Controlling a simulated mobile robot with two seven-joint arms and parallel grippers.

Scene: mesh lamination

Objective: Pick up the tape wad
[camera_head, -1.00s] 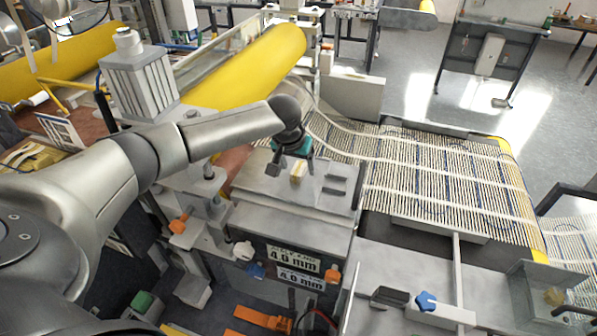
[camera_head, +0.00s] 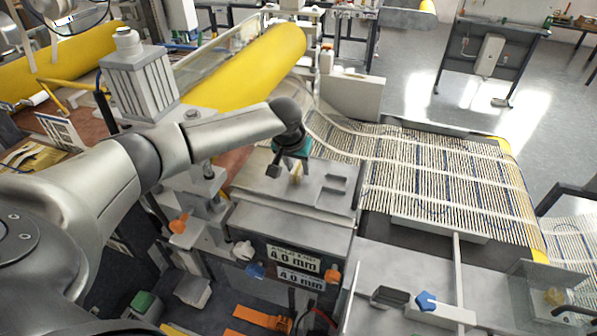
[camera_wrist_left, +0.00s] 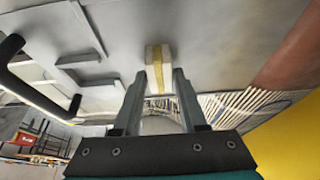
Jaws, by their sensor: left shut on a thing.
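The tape wad (camera_head: 297,174) is a small tan block at the grey metal plate on top of the machine. In the left wrist view the wad (camera_wrist_left: 158,63) is pale with a yellow-tan stripe and sits between the fingertips. My left gripper (camera_head: 287,172) points down at it and is shut on it. The left wrist view shows both fingers (camera_wrist_left: 158,88) on either side of the wad. Whether the wad still touches the plate I cannot tell. My right gripper is not in view.
The grey plate (camera_head: 325,200) has small raised brackets (camera_head: 335,184) right of the wad. The ribbed mesh belt (camera_head: 430,185) lies further right. A yellow roll (camera_head: 255,70) is behind the gripper. A clear bin (camera_head: 545,285) at the lower right holds a tan piece.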

